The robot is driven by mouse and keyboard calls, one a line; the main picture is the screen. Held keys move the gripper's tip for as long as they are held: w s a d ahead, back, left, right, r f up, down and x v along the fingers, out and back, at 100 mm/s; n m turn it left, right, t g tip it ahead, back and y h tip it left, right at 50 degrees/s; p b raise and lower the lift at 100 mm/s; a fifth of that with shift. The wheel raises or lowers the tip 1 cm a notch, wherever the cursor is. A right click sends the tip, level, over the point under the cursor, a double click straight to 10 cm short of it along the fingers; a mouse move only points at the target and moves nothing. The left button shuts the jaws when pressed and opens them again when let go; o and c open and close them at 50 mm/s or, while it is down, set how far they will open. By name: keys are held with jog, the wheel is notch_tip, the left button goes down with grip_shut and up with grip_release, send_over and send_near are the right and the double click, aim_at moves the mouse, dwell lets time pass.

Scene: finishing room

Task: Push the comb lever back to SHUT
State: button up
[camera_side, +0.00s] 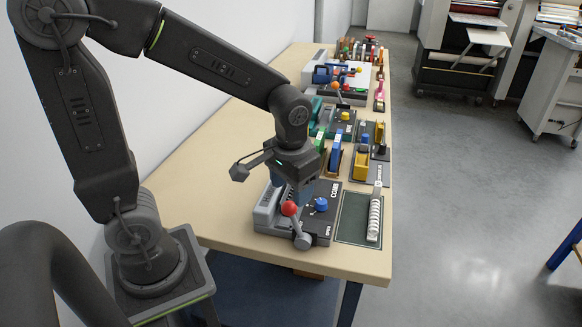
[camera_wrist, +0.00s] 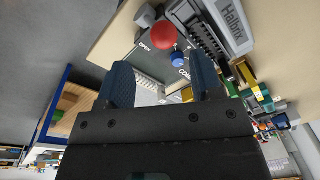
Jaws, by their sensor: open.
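The comb machine (camera_side: 325,222) is a dark block with a light grey part at its left, marked COMB and OPEN. It sits at the near end of the table. Its lever has a red ball (camera_side: 289,208) and a grey hub (camera_side: 303,241); the ball stands up and left of the hub. In the wrist view the red ball (camera_wrist: 163,36) is beside the word OPEN, with a blue knob (camera_wrist: 178,58) close by. I cannot read a SHUT mark. My gripper (camera_wrist: 161,62) is open and empty, pointing down over the machine. The ball appears beyond the gap between its fingertips, apparently untouched.
A white comb spine (camera_side: 375,218) lies on a dark green mat (camera_side: 352,218) right of the machine. Blue and yellow tools (camera_side: 361,165) stand just behind it, with more machines farther back. The table's left strip (camera_side: 215,190) is bare. The near table edge is close to the lever.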

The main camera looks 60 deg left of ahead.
jog(key=r, duration=0.5)
jog(key=shift+s+d+r, duration=0.1)
jog(key=shift+s+d, duration=0.05)
jog(key=shift+d, duration=0.05)
